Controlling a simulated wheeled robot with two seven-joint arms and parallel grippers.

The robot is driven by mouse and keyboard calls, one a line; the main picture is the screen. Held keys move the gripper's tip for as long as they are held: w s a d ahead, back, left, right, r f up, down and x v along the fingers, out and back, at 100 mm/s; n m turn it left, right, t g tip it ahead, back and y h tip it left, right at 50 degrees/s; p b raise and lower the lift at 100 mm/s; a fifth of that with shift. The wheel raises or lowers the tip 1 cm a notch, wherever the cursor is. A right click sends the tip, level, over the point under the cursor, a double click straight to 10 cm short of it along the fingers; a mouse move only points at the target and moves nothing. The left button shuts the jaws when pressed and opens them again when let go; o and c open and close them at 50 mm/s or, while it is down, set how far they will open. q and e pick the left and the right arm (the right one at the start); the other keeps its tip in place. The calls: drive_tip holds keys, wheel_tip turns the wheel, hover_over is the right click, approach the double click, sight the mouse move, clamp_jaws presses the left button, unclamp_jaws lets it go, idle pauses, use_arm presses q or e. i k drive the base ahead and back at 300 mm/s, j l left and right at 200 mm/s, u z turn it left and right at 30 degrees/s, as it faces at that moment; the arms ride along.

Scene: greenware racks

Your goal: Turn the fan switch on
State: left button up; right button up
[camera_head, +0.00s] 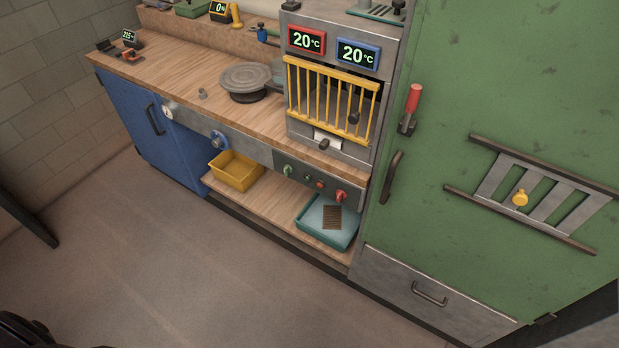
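A dark control panel (300,178) is set in the front of the bench below the kiln-like box. It carries a green knob (287,170), small green and red parts, and a larger red knob (341,196) at its right end. A red-handled lever (412,102) is mounted on the front of the green cabinet. No label readable from here tells which of these is the fan switch, and its on or off state cannot be told. Neither of my grippers is in view.
A box with a yellow barred guard (330,100) and two 20 °C displays stands on the wooden bench (180,78). A yellow bin (236,172) and a teal tray (312,224) sit on the lower shelf. The green cabinet (510,90) stands right. The floor (170,260) in front is clear.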

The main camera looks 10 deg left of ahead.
sight(288, 169)
drive_tip(key=i+j, duration=0.1)
drive_tip(key=j, duration=0.5)
drive_tip(key=i+j, duration=0.1)
drive_tip(key=j, duration=0.5)
drive_tip(key=i+j+z, duration=0.1)
drive_tip(key=j, duration=0.55)
